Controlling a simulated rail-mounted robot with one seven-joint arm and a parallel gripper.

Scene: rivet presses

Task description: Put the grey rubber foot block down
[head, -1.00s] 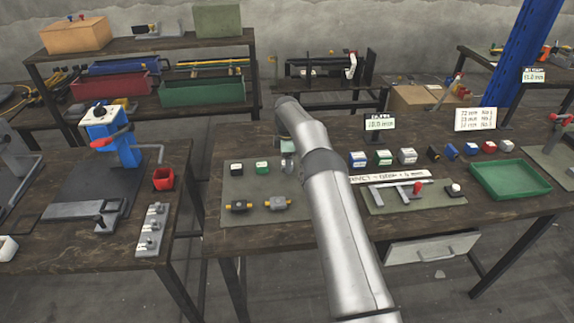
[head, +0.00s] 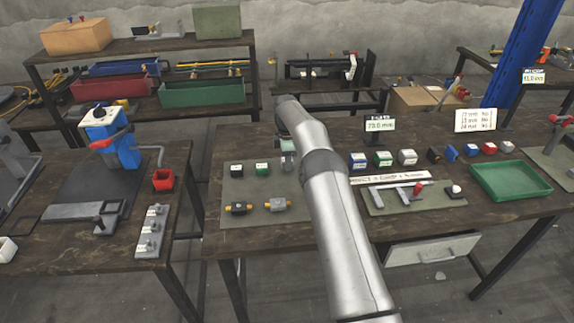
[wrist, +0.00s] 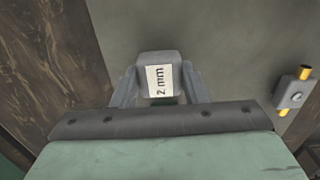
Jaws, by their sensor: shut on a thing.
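The grey rubber foot block (wrist: 156,78) shows in the wrist view with a white label that reads "2 mm" in its visible part. My gripper (wrist: 158,88) is shut on it, with a grey finger at either side. Below the block lies the grey-green mat (wrist: 215,45), which also shows in the head view (head: 236,188). I cannot tell whether the block touches the mat. In the head view my arm hides most of the gripper, and the block is not clear there.
On the mat stand a black-and-white block (head: 236,170), a green-and-white block (head: 262,169) and two blocks with yellow ends (head: 241,208) (head: 275,205). A row of coloured blocks (head: 383,158) and a green tray (head: 510,181) are to the right. A display (head: 379,124) stands behind.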

